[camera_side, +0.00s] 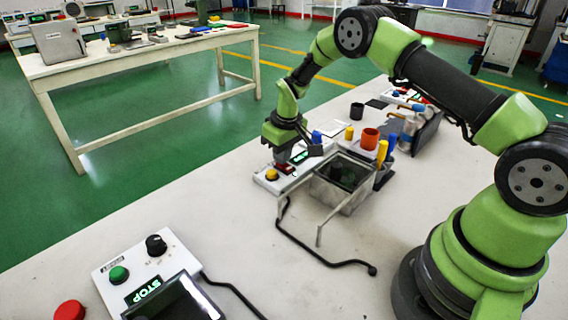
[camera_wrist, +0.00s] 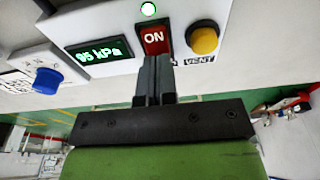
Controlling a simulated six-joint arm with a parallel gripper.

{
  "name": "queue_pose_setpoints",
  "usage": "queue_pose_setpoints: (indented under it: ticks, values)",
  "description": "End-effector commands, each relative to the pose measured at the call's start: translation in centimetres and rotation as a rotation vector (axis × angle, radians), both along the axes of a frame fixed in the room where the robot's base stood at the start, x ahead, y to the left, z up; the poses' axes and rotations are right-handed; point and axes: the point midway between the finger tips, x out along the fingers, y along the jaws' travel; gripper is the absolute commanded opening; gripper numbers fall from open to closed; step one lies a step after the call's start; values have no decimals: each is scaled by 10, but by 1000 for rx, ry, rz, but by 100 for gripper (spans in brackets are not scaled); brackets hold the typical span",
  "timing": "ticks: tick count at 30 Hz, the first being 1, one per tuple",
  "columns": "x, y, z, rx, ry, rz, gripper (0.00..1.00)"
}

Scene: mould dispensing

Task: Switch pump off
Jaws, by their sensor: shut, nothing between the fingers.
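The pump panel is a white box (camera_wrist: 110,22) with a lit green display (camera_wrist: 98,52) reading about 95 kPa. A red rocker switch (camera_wrist: 155,39) marked ON sits beside it, under a lit lamp (camera_wrist: 148,9). A yellow button (camera_wrist: 204,40) marked VENT is to the right. My gripper (camera_wrist: 155,62) is shut and empty, its fingertips at the switch's lower edge; I cannot tell whether they touch it. In the side view my gripper (camera_side: 283,158) is over the panel, close above the red switch (camera_side: 285,168), with the yellow button (camera_side: 271,174) nearby.
A blue knob (camera_wrist: 48,78) on another white unit is left in the wrist view. In the side view a dark-topped chamber (camera_side: 345,173), an orange cup (camera_side: 370,138) and bottles stand right of the panel. A STOP control box (camera_side: 150,268) is in front; the bench between is mostly clear, with a black hose.

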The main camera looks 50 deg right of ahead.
Motion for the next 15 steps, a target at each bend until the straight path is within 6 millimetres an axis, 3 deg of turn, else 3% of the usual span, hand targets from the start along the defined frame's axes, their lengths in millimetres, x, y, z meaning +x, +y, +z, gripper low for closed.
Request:
queue_pose_setpoints:
  ticks: [9,15]
  values:
    - [0,0,-3,0,0,0,0]
    - [1,0,10,-1,-3,1,0]
